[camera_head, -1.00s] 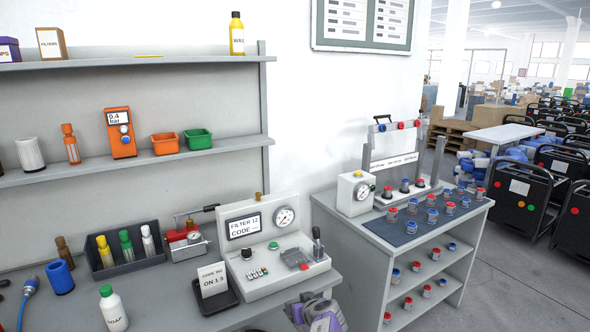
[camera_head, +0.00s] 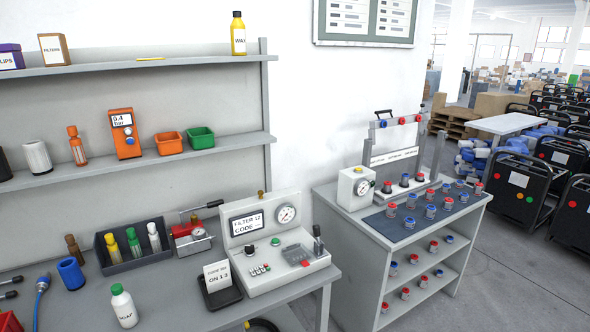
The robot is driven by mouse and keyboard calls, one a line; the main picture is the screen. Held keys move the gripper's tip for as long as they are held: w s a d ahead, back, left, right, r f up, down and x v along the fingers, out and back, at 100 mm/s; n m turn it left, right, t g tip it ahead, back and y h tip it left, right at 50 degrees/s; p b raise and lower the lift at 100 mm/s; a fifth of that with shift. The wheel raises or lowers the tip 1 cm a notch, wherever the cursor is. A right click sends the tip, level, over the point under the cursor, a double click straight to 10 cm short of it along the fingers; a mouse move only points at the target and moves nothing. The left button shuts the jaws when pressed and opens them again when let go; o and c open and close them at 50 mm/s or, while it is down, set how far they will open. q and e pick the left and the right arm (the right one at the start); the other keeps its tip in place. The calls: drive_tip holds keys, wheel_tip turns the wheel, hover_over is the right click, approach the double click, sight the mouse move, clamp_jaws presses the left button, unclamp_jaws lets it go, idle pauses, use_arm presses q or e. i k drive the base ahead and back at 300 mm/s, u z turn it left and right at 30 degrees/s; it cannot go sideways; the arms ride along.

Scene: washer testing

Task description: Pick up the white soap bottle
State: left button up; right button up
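The white soap bottle (camera_head: 123,308) with a green cap stands upright on the grey workbench (camera_head: 170,300), near its front edge at the lower left. Its label is tilted and hard to read now. Nothing touches the bottle. Neither of my grippers shows in this view.
Behind the bottle are a blue cylinder (camera_head: 71,274) and a dark tray (camera_head: 106,265) holding small bottles. To its right are a card stand (camera_head: 219,283) and a gauge console (camera_head: 278,247). A blue-ended cable tool (camera_head: 41,287) lies left. Bare bench surrounds the bottle.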

sight(124, 306)
drive_tip(key=u, duration=1.85)
drive_tip(key=k, duration=0.95)
drive_tip(key=z, duration=0.9)
drive_tip(key=i, duration=0.95)
drive_tip(key=z, duration=0.1)
